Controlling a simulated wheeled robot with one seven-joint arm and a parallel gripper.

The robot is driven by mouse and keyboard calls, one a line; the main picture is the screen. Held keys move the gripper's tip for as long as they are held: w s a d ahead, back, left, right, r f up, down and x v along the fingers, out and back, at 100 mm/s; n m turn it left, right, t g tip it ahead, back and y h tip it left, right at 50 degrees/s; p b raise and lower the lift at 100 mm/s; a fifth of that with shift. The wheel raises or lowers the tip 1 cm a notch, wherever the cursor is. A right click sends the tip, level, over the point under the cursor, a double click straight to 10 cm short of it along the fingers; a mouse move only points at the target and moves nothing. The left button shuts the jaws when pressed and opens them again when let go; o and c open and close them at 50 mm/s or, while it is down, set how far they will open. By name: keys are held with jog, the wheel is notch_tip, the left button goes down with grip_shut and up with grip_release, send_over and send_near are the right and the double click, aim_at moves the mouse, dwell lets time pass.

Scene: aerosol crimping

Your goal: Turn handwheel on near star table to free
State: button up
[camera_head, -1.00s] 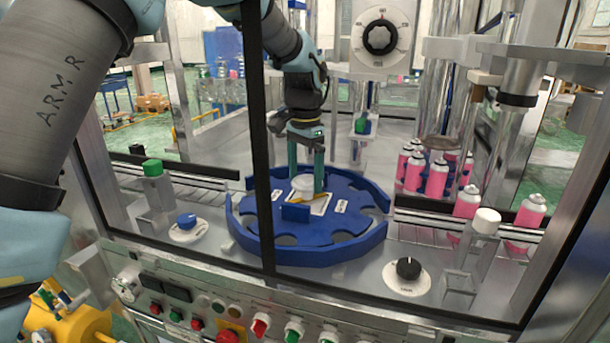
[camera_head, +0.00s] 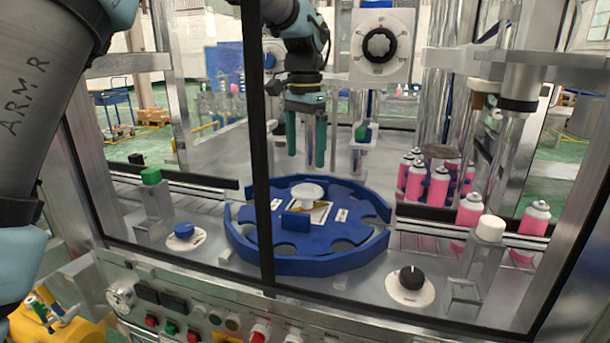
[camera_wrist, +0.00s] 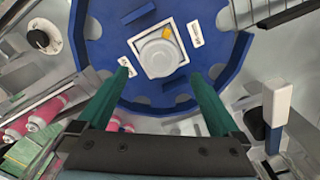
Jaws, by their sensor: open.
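The near star table (camera_head: 300,262) is a round blue disc with a notched edge and a raised blue rim. The white handwheel (camera_head: 308,191) sits on a pale square plate near its middle, with a yellow mark beside it. Small white labels lie on either side, too small to read. My gripper (camera_head: 306,157) is open and empty, its green fingers pointing down above the handwheel and apart from it. In the wrist view the handwheel (camera_wrist: 157,57) lies just beyond and between the fingertips (camera_wrist: 160,75), with the yellow mark at its upper right.
A blue block (camera_head: 295,222) stands on the table in front of the handwheel. A dark frame post (camera_head: 258,150) stands left of my gripper. Pink cans (camera_head: 470,208) line the conveyor at right. A black knob (camera_head: 410,277) and a blue knob (camera_head: 184,230) flank the table.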

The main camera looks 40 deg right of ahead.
jog(key=shift+r, duration=1.3)
